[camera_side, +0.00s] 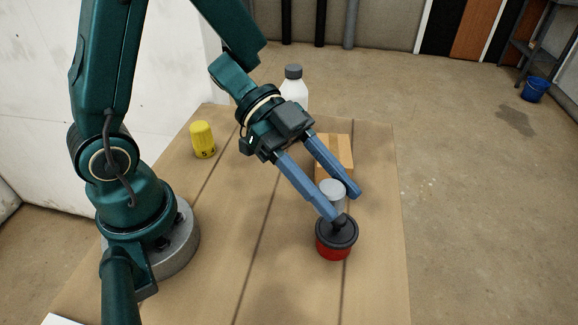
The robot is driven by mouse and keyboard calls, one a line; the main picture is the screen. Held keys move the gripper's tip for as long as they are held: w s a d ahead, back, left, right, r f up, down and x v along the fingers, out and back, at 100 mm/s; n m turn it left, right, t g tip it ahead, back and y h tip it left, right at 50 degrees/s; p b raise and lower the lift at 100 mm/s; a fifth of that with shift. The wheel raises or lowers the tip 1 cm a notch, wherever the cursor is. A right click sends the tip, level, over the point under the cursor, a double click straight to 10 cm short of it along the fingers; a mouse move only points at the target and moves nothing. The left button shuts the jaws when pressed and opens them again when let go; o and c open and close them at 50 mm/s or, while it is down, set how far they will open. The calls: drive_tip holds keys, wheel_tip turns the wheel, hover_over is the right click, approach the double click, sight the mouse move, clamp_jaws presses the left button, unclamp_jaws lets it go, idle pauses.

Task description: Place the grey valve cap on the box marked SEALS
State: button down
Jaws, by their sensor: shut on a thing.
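The grey valve cap (331,190), a small light grey cylinder, shows between the two blue fingers of my gripper (346,205). The gripper is shut on the cap, and the near finger covers part of it. A cardboard-coloured box (343,148) stands behind the fingers, partly hidden by them. No SEALS lettering can be read on it from this side. The cap appears in front of the box in this view; I cannot tell its exact height over the table.
A red pot with a black lid (334,250) stands just below the fingertips in the picture. A white bottle with a grey cap (294,90) stands behind my wrist. The table's front middle (270,270) is clear.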

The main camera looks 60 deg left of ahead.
drive_tip(key=w+a+r+n+t+y, duration=0.1)
drive_tip(key=w+a+r+n+t, duration=0.1)
drive_tip(key=a, duration=0.5)
drive_tip(key=w+a+r+n+t+y, duration=0.2)
drive_tip(key=w+a+n+t, duration=0.1)
drive_tip(key=a, duration=0.5)
drive_tip(key=w+a+r+n+t+y, duration=0.1)
drive_tip(key=w+a+r+n+t, duration=0.15)
drive_tip(key=a, duration=0.45)
hover_over(334, 149)
drive_tip(key=shift+m+g, duration=0.25)
drive_tip(key=shift+g, duration=0.1)
wheel_tip(334, 149, down, 7)
drive_tip(key=shift+f, duration=1.85)
drive_tip(key=shift+f, duration=0.15)
drive_tip(key=shift+c, duration=1.9)
unclamp_jaws()
